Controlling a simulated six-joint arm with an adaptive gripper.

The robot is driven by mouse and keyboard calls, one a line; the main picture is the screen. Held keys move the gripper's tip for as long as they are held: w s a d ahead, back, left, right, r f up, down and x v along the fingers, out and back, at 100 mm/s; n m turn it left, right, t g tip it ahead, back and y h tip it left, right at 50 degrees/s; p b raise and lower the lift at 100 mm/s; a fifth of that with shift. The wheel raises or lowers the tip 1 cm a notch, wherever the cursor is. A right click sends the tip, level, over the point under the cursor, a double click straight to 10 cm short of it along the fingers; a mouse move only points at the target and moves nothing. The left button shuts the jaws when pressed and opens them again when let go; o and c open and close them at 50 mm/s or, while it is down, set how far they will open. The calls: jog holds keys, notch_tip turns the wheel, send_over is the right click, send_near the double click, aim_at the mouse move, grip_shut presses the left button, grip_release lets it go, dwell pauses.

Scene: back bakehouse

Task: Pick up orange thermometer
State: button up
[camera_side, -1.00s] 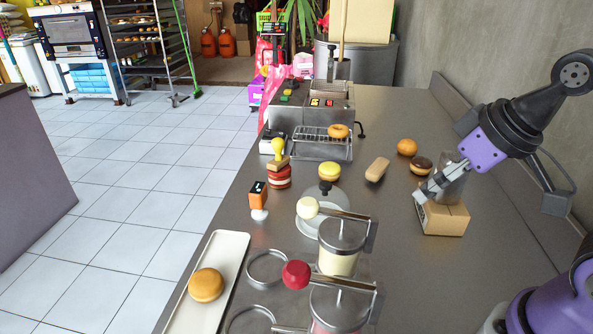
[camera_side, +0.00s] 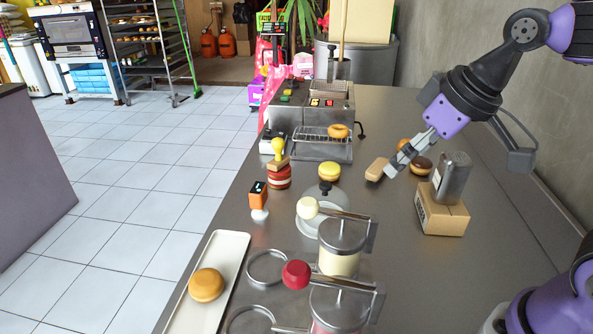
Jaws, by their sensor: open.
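The orange thermometer (camera_side: 258,195) stands upright on the left part of the steel counter, with a dark display on its top and a pale foot below. My gripper (camera_side: 391,172) is open and empty over the right middle of the counter, well to the right of the thermometer. Its fingertips appear close to an oblong tan bun (camera_side: 377,169); I cannot tell whether they touch it.
Between them stand a yellow doughnut (camera_side: 329,171) and a domed lid (camera_side: 325,207). A red stack with a yellow-knobbed stamp (camera_side: 278,165) stands just behind the thermometer. Dispensers (camera_side: 342,246) stand in front. A metal canister (camera_side: 453,177) sits on a cardboard box (camera_side: 441,213).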

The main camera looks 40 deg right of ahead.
jog(key=w+a+r+n, duration=0.1)
jog(key=w+a+n, duration=0.15)
jog(key=w, duration=0.55)
jog(key=n+g+y, duration=0.2)
jog(key=n, duration=0.2)
send_near(259, 188)
jog(key=x, duration=0.4)
jog(key=shift+a+f, duration=0.3)
jog(key=shift+a, duration=0.05)
jog(key=x, duration=0.6)
jog(key=shift+w+d, duration=0.2)
jog(key=shift+d, duration=0.1)
jog(key=c, duration=1.3)
